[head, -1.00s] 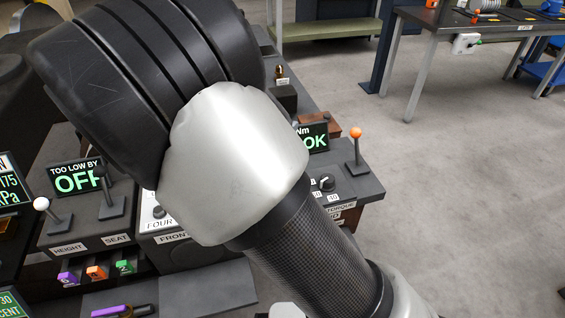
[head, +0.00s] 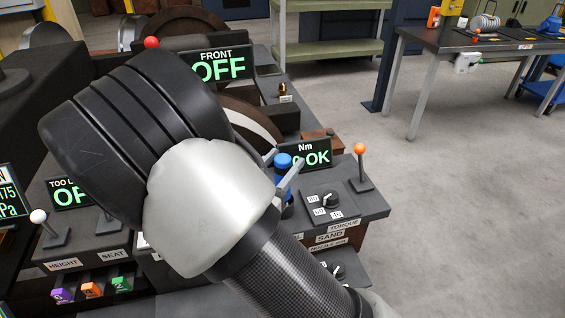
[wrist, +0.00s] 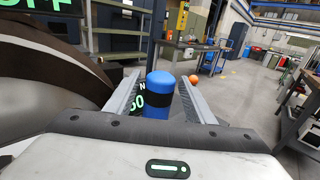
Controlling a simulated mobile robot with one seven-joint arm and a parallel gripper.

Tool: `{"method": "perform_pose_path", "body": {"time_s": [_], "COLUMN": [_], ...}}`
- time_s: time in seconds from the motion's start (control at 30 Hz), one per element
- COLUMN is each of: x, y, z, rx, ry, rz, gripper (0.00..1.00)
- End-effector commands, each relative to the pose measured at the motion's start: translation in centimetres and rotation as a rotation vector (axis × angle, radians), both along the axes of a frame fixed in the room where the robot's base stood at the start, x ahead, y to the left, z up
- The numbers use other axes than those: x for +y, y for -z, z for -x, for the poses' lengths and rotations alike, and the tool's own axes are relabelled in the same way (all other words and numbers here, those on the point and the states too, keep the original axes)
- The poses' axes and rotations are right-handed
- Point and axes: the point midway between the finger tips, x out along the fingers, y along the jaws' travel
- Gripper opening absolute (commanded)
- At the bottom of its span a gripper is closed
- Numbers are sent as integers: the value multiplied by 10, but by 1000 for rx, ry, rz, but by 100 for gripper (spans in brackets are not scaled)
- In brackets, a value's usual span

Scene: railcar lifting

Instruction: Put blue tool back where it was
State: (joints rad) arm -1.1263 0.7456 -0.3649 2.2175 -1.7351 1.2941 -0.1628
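The blue tool (head: 284,161) stands roughly upright, with a blue top and a black band, over the right part of the console beside the torque panel. In the wrist view the blue tool (wrist: 159,82) is between the two fingers of my gripper (wrist: 161,88), with a narrow gap visible on each side. My gripper (head: 286,165) is open around the tool in the head view. The tool's lower end is hidden by my wrist and the console, so I cannot tell what it rests on.
Purple, orange and green items (head: 91,290) sit in a rack at lower left. Open floor lies to the right.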

Motion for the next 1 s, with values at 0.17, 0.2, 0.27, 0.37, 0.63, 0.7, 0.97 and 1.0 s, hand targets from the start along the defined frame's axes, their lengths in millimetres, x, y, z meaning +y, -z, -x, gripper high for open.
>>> {"method": "perform_pose_path", "body": {"time_s": [0.17, 0.2, 0.27, 0.37, 0.63, 0.7, 0.97, 1.0], "x": [0, 0, 0, 1, 26, 33, 54, 55], "y": [0, 0, -1, -5, -5, -5, -4, -4], "z": [0, 0, 0, 1, 44, 58, 96, 99], "rx": [0, 0, 0, 1, 1, 1, 1, 0], "ry": [0, 0, 0, -1, -5, -5, -2, -2], "rz": [0, 0, 0, 0, 0, 0, 0, 0], "gripper": [50, 50, 50, 50, 50, 50, 50, 50]}}
